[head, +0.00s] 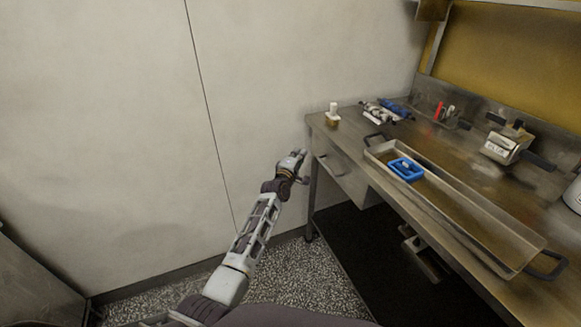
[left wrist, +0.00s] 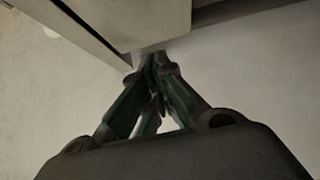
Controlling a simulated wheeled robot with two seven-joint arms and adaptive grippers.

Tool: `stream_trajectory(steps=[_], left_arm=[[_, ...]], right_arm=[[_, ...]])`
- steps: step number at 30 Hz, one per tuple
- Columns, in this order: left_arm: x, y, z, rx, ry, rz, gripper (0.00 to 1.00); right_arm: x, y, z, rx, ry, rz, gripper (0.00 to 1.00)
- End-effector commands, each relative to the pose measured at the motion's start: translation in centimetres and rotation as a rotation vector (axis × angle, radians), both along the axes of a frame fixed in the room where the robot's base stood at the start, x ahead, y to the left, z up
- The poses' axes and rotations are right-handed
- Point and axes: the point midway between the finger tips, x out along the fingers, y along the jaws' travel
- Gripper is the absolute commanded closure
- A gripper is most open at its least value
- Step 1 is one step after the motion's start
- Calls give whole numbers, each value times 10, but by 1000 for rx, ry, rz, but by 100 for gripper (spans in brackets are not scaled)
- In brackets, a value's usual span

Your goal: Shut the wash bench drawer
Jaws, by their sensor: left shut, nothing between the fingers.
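The wash bench (head: 390,190) stands on the right in the head view. Its grey drawer (head: 347,178) hangs under the bench top near the left end; how far it stands out is hard to tell. My left gripper (head: 303,154) is shut and empty, just left of the drawer, by the bench's left corner. In the left wrist view its fingertips (left wrist: 153,60) meet close to the lower edge of a pale panel (left wrist: 150,22), probably the drawer; I cannot tell whether they touch it. My right gripper is not in view.
On the bench lie a long metal tray (head: 450,215) with a blue item (head: 406,168) in it, blue-handled tools (head: 390,108) and a small white-topped block (head: 333,115). A bench leg (head: 312,200) stands near my left gripper.

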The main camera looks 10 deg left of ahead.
Motion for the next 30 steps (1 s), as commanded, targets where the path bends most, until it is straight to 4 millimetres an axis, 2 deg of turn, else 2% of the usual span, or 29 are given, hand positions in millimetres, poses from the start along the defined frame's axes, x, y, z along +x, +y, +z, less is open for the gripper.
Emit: stream_trajectory(steps=[10, 19, 30], left_arm=[[-22, 5, 1, 1, 0, 1, 100], [-45, 10, 1, 1, 0, 1, 100], [-73, 15, 1, 1, 0, 1, 100]], right_arm=[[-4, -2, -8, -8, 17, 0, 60], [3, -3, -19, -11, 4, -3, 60], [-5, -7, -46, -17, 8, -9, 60]])
